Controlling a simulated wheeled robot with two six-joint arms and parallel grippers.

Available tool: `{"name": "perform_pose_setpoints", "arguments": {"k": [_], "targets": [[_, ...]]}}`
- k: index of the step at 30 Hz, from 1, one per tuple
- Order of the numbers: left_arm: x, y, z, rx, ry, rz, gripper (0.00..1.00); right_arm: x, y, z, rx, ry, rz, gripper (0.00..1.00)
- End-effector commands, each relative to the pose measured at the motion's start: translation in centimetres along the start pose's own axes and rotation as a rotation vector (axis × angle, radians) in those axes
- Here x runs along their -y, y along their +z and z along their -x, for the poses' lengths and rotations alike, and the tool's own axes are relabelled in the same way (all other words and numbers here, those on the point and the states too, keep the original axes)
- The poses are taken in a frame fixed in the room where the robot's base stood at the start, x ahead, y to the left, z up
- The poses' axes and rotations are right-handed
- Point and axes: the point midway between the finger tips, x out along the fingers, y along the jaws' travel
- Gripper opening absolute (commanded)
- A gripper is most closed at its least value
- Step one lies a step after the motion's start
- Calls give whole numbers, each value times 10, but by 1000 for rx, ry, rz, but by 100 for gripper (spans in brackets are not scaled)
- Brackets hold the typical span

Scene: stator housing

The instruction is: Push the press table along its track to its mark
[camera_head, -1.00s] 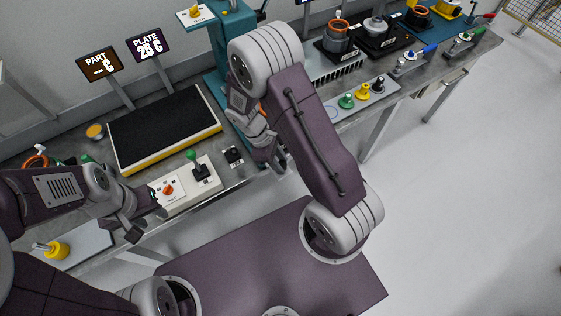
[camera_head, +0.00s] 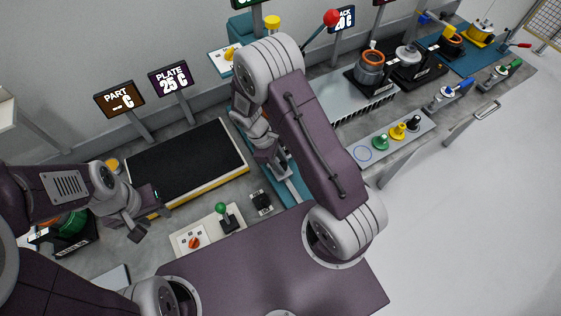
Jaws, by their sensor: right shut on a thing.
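The teal press stands behind my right arm. A teal strip of its base or track (camera_head: 297,191), with a pale line along it, runs toward the front of the bench. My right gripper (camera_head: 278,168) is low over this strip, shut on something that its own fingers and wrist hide. I cannot make out the press table or its mark clearly, as my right arm covers that area. The press's red-knobbed lever (camera_head: 331,18) shows above the arm. My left gripper (camera_head: 149,220) is open and empty, near the front left corner of the black heating plate (camera_head: 187,160).
A control box (camera_head: 207,232) with a green-knobbed lever and a small black switch (camera_head: 261,202) lie at the front edge. PART (camera_head: 119,98) and PLATE (camera_head: 170,79) displays stand behind. Coloured knobs (camera_head: 381,142) and fixtures line the bench on the right. Floor at right is clear.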

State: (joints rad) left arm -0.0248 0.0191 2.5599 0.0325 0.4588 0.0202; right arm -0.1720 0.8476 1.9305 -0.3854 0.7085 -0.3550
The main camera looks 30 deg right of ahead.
Motion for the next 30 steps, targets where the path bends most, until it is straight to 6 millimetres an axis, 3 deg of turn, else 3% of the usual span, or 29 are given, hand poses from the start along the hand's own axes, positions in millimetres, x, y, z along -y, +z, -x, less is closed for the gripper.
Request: {"name": "perform_pose_setpoints", "arguments": {"k": [16,17,19,30], "targets": [[0,0,0,0,0,0,40,-1,-2,0,-6,4,-1,0],[0,0,0,0,0,0,40,-1,-2,0,-7,4,-1,33],[0,0,0,0,0,0,40,-1,-2,0,-6,4,-1,52],[0,0,-1,0,0,0,40,-1,-1,6,-4,3,-1,52]]}}
